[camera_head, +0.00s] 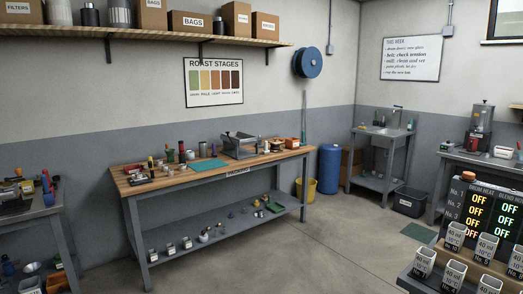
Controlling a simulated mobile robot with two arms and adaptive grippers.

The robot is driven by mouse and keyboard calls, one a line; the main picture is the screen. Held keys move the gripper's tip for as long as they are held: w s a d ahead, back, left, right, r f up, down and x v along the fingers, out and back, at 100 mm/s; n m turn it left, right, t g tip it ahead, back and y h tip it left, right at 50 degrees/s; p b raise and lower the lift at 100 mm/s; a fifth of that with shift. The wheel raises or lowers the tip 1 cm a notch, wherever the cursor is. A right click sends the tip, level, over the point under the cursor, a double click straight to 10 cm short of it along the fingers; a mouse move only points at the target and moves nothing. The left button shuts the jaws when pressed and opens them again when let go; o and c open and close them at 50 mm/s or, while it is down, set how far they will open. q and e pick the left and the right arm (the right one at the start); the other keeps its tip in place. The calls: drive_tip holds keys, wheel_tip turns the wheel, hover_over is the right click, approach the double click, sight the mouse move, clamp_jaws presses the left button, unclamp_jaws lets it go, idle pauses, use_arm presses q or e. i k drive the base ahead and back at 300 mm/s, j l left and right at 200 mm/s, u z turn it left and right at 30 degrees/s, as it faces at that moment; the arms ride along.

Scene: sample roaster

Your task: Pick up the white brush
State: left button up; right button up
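I cannot make out a white brush for certain; the small items are too tiny to tell apart. Many small tools and containers stand on the wooden workbench (128,192) in the middle, around a teal mat (208,164) and a grey metal box (239,146). More small items lie on the grey bench (40,206) at the left edge, including a red-handled and a blue-handled tool. Neither of my grippers is in view.
A yellow bucket (306,190) and a blue barrel (329,169) stand right of the workbench. A sink stand (383,131) and a dark bin (409,202) are farther right. A control panel with cups (455,273) fills the lower right. The floor (320,250) between is clear.

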sight(266, 151)
drive_tip(key=i+u, duration=0.25)
drive_tip(key=i, duration=2.8)
